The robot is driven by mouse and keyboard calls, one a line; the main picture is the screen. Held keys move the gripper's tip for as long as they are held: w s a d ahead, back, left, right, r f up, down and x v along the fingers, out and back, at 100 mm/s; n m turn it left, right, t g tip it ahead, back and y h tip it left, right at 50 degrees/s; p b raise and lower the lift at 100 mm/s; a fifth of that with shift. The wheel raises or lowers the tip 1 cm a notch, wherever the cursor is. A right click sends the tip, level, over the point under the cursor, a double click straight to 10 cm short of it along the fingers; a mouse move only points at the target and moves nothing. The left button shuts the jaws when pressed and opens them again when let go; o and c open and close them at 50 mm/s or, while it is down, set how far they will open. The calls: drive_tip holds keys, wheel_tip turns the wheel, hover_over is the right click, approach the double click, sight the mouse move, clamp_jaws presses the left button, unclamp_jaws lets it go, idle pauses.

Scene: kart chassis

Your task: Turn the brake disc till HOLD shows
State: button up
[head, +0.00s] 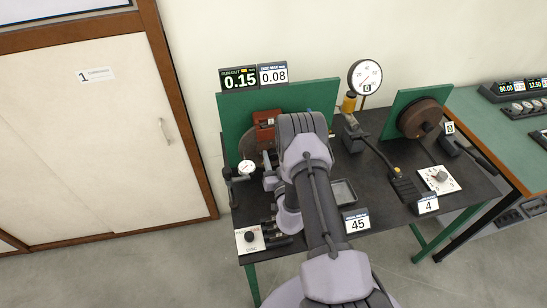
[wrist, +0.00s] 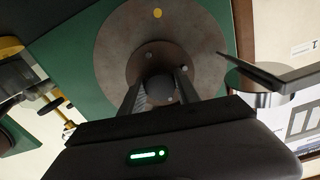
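The brake disc (wrist: 113,55) is a grey-brown round plate on a green panel, with a yellow dot (wrist: 157,13) near its top edge. Its darker hub has several studs and a round centre boss (wrist: 160,88). In the head view my arm hides most of the disc; a sliver shows beside the dial gauge (head: 246,168). My gripper (wrist: 162,88) faces the hub, its two fingers apart on either side of the boss. I cannot tell whether they touch it. The run-out display (head: 239,79) reads 0.15; a small yellow mark on it is too small to read.
A disc-max display (head: 273,75) reads 0.08. A red block (head: 266,125) sits by the green panel. In the wrist view, a dark flat arm over a metal cylinder (wrist: 262,95) stands close on the right, and a brass-coloured fitting (wrist: 50,105) on the left. A tray (head: 343,191) lies right of my arm.

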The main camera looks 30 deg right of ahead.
drive_tip(key=o, duration=0.4)
drive_tip(key=shift+c, duration=0.2)
